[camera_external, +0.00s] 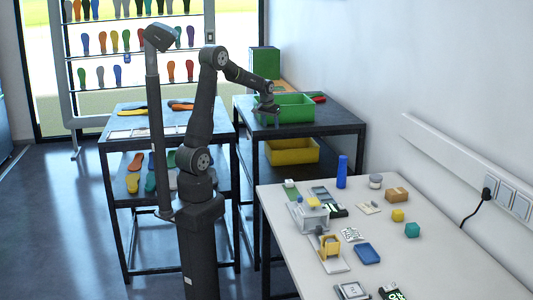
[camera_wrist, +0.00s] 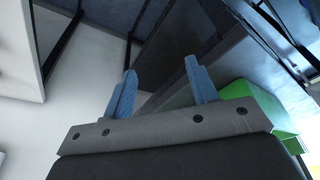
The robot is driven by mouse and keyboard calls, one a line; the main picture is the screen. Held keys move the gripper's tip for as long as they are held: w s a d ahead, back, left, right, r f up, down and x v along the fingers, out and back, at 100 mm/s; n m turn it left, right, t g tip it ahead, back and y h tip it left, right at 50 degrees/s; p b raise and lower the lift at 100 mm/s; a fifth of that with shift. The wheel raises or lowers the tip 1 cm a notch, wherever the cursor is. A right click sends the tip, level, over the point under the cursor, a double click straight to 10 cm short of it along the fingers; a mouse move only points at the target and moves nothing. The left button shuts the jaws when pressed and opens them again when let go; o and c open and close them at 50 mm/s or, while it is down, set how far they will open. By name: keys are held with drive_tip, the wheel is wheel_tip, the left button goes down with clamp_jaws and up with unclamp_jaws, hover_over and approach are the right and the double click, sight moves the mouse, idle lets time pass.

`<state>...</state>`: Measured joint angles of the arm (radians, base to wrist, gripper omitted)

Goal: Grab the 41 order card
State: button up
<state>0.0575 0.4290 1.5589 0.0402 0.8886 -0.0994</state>
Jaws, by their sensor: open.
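My gripper (camera_external: 270,112) is at the end of my bent arm, over the green bin (camera_external: 297,110) on the dark table in the middle. In the wrist view, two blue fingers (camera_wrist: 162,92) stand apart with nothing between them. No card reading 41 can be made out. Flat white card-like pieces (camera_external: 133,131) lie along the front of the left dark table, well left of my gripper; their print is too small to read. A card-like piece with black and green marks (camera_external: 392,293) lies at the white table's front edge.
Insoles lie on the left table and its lower shelf. A yellow bin (camera_external: 292,151) sits under the middle table. The white table (camera_external: 440,262) holds a blue bottle (camera_external: 342,172), small boxes and devices. A rack of insoles (camera_external: 135,42) stands behind.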

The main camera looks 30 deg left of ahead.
drive_tip(key=o, duration=1)
drive_tip(key=shift+o, duration=0.2)
drive_tip(key=m+h, duration=0.3)
drive_tip(key=m, duration=0.4)
hover_over(374, 204)
drive_tip(key=s+a, duration=0.5)
drive_tip(key=s, duration=0.1)
wheel_tip(374, 204, down, 4)
drive_tip(key=r, duration=0.1)
drive_tip(key=shift+t, duration=0.4)
drive_tip(key=x, duration=1.7)
drive_tip(key=shift+d+f, duration=0.15)
drive_tip(key=shift+f, duration=0.2)
